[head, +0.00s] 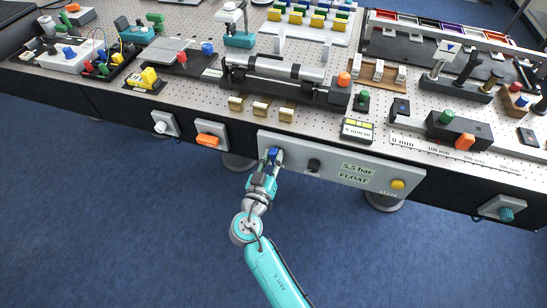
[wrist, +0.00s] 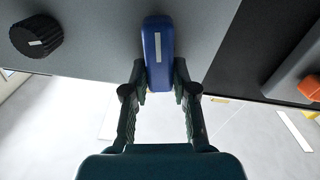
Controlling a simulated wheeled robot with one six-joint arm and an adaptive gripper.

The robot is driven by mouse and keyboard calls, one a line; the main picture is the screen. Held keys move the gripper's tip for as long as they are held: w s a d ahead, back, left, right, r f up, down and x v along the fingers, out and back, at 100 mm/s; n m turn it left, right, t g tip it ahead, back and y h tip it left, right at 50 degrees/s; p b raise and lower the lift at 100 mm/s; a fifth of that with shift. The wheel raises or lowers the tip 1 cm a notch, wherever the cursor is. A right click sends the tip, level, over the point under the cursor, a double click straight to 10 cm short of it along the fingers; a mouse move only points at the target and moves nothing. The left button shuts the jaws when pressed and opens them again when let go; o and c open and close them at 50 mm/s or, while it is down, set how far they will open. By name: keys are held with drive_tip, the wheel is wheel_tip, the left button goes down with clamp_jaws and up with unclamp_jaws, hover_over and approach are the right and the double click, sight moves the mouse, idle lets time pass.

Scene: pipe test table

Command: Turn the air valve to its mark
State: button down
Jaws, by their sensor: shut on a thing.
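The air valve's blue handle (head: 273,152) is at the left end of the grey front panel (head: 330,171). In the wrist view the blue handle (wrist: 158,45) stands upright in the picture, with a white line along its face. My gripper (head: 270,161) is at the handle from the front. In the wrist view my gripper (wrist: 160,84) has one finger on each side of the handle's lower part and is shut on it. No mark for the valve can be made out on the panel around the handle.
A black knob (head: 314,165) is beside the handle, and a yellow button (head: 397,184) is farther right. A label (head: 354,173) reads 5.5 bar FLOAT. An orange handle (head: 208,140) is on a separate box at left. The floor in front is clear.

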drive_tip(key=n, duration=0.4)
drive_tip(key=shift+w+a+f+n, duration=0.1)
drive_tip(key=shift+a+f+n, duration=0.05)
drive_tip(key=shift+a+n, duration=0.15)
drive_tip(key=shift+a+f+n, duration=0.15)
drive_tip(key=shift+f+n, duration=0.1)
drive_tip(key=shift+n, duration=1.5)
drive_tip(key=shift+a+f+n, duration=0.1)
drive_tip(key=shift+f+n, duration=0.1)
drive_tip(key=shift+n, duration=1.6)
drive_tip(key=shift+a+f+n, duration=0.15)
drive_tip(key=shift+f+n, duration=0.1)
drive_tip(key=shift+n, duration=1.5)
drive_tip(key=c, duration=0.9)
unclamp_jaws()
